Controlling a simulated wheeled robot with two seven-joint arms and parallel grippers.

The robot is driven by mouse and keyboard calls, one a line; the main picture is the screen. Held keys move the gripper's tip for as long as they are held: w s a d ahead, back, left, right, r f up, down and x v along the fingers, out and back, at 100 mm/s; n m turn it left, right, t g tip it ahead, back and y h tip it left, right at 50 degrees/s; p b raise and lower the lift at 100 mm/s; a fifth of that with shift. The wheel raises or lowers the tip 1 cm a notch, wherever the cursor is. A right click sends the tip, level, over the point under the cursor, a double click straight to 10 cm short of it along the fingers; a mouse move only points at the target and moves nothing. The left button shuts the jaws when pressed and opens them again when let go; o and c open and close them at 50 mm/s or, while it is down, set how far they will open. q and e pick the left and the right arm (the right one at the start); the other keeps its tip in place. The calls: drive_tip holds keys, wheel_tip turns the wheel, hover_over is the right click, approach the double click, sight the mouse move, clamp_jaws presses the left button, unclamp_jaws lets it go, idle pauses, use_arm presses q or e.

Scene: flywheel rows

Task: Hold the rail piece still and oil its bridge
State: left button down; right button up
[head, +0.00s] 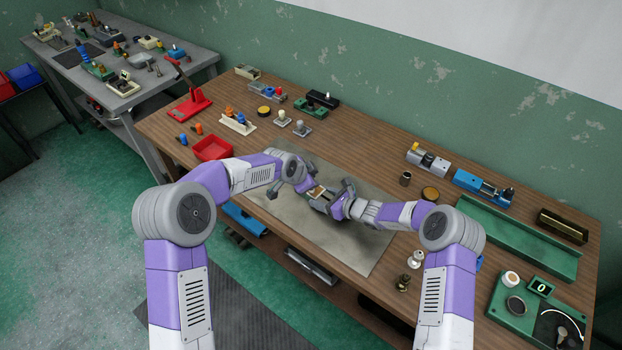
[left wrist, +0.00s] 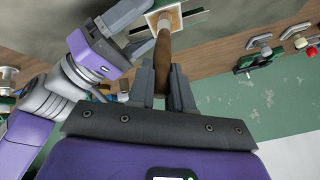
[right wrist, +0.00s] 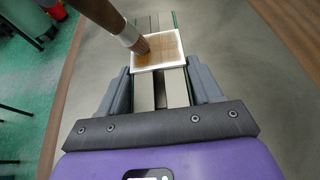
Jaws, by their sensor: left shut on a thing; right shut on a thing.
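The rail piece (right wrist: 146,92) has parallel pale rails and a green edge. My right gripper (head: 334,201) is shut on it, one finger on each side, over the grey mat. Its bridge (right wrist: 168,52) is a pale-rimmed square plate with a tan, brownish middle, lying across the rails. My left gripper (left wrist: 161,88) is shut on the brown handle of a brush (left wrist: 161,62). In the right wrist view the brush (right wrist: 128,35) slants in from the upper left, with a metal collar and brown bristles. The bristle tip is at the left part of the bridge and appears to touch it.
The grey mat (head: 350,243) is clear around the grippers. A red tray (head: 212,148) and several small parts lie to the left. A blue vise (head: 483,187), a long green channel (head: 520,238) and a green tray (head: 500,308) lie to the right.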

use_arm(q)
drive_tip(key=shift+r, duration=3.45)
use_arm(e)
drive_tip(key=o, duration=1)
drive_tip(key=shift+d, duration=0.1)
